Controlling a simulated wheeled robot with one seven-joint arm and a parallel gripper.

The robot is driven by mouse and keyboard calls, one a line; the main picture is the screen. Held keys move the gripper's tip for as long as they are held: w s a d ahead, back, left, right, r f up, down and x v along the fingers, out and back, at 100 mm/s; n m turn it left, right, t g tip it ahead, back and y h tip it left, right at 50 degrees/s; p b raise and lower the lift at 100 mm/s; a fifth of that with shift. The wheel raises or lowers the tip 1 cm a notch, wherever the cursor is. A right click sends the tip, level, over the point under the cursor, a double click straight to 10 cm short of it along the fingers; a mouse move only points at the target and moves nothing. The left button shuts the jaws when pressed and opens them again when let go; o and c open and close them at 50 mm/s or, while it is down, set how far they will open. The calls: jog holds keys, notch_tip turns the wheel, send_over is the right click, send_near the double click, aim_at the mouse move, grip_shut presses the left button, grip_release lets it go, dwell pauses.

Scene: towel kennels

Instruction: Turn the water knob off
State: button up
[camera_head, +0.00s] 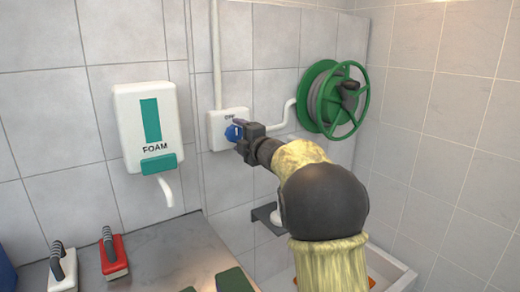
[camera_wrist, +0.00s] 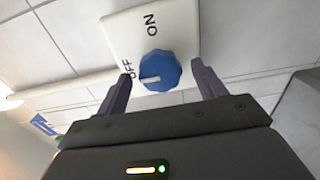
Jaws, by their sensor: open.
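The blue water knob (camera_wrist: 160,71) sits on a white wall plate (camera_wrist: 118,30) marked ON and OFF. The white mark on the knob points left in the wrist view, toward OFF. In the head view the knob (camera_head: 232,132) is partly hidden behind my gripper (camera_head: 241,136), and its plate (camera_head: 217,130) is on the tiled wall. My gripper is open, with its two fingers on either side of the knob in the wrist view. I cannot tell whether a finger touches it.
A white FOAM dispenser (camera_head: 147,125) hangs to the left. A green hose reel (camera_head: 333,100) is mounted to the right, joined to the plate by a white pipe (camera_head: 285,127). A red brush (camera_head: 114,260) and a white brush (camera_head: 63,272) rest on the grey counter (camera_head: 165,262) below.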

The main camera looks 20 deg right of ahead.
jog(key=b+v, duration=0.1)
jog(key=v, duration=1.5)
jog(key=shift+a, duration=0.1)
jog(key=shift+s, duration=0.1)
